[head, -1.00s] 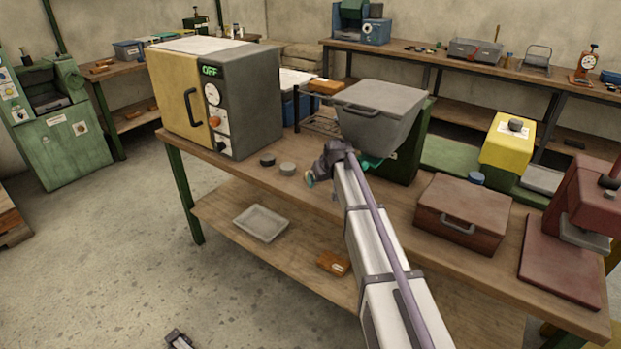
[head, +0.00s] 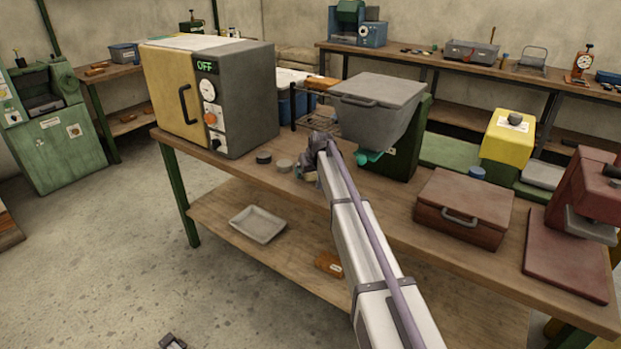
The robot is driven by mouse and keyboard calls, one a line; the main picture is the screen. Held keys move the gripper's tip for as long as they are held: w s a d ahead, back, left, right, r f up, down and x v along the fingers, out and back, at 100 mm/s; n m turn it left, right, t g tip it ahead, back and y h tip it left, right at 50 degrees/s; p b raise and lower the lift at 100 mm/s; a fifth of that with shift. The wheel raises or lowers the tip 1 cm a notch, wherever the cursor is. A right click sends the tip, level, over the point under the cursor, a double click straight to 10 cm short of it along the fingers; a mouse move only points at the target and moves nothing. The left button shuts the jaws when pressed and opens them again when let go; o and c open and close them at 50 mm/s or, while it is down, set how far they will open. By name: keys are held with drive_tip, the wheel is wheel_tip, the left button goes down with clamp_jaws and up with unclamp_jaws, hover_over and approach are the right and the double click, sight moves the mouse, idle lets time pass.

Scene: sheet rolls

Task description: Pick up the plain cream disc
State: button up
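A blue disc (head: 476,173) lies farther right, behind the red-brown box. My gripper (head: 307,174) is low over the bench, just right of the grey disc. My own wrist largely hides its fingers, so I cannot tell whether they are open or hold anything.
An oven-like box marked OFF (head: 232,100) stands left of the discs. A grey hopper (head: 376,110) on a green stand rises behind my arm. A red-brown lidded box (head: 463,207) and a red press (head: 585,210) occupy the right. A tray (head: 257,224) lies on the lower shelf.

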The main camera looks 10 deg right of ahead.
drive_tip(key=c, duration=1)
drive_tip(key=shift+o, duration=0.2)
drive_tip(key=shift+r, duration=0.15)
